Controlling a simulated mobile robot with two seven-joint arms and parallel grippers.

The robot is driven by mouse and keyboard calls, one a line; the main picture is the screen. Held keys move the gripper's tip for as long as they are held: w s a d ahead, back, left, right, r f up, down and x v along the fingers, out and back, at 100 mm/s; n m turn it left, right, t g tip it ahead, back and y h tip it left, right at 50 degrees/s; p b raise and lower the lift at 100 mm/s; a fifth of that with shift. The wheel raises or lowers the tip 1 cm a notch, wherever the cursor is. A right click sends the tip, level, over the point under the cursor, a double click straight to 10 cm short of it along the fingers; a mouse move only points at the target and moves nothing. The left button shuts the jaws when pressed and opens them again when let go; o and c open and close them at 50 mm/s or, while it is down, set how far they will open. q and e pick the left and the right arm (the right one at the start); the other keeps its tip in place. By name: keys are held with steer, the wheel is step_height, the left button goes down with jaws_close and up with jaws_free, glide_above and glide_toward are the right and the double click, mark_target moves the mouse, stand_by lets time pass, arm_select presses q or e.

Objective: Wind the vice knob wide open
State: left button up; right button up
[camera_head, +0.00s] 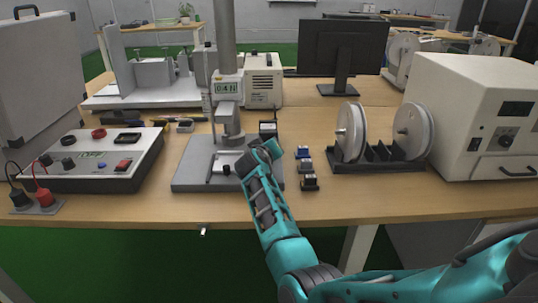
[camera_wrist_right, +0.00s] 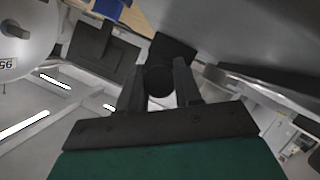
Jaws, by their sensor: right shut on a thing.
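The small vice (camera_head: 226,160) sits on the grey base plate (camera_head: 195,178) of the test stand, under the gauge (camera_head: 229,88) with its small display. My right gripper (camera_head: 247,162) is at the right side of the vice, and its arm hides part of the vice and the base plate. In the right wrist view, the two dark fingers of my right gripper (camera_wrist_right: 160,92) are closed around a dark round knob (camera_wrist_right: 159,79). The knob is hidden behind my gripper in the head view. My left gripper is in neither view.
Small dark and blue blocks (camera_head: 306,168) lie right of my arm, with a rack of white discs (camera_head: 351,131) beyond. A white instrument (camera_head: 475,115) stands far right. A control box (camera_head: 92,160) with knobs is at the left. The front table strip (camera_head: 130,205) is clear.

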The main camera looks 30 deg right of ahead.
steer(key=shift+n+h+b, duration=0.3)
steer(key=shift+n+b, duration=0.05)
steer(key=shift+n, duration=0.05)
steer(key=shift+n+h, duration=0.3)
steer(key=shift+n, duration=0.1)
steer(key=shift+b, duration=0.3)
steer(key=shift+r, duration=0.1)
steer(key=o, duration=1)
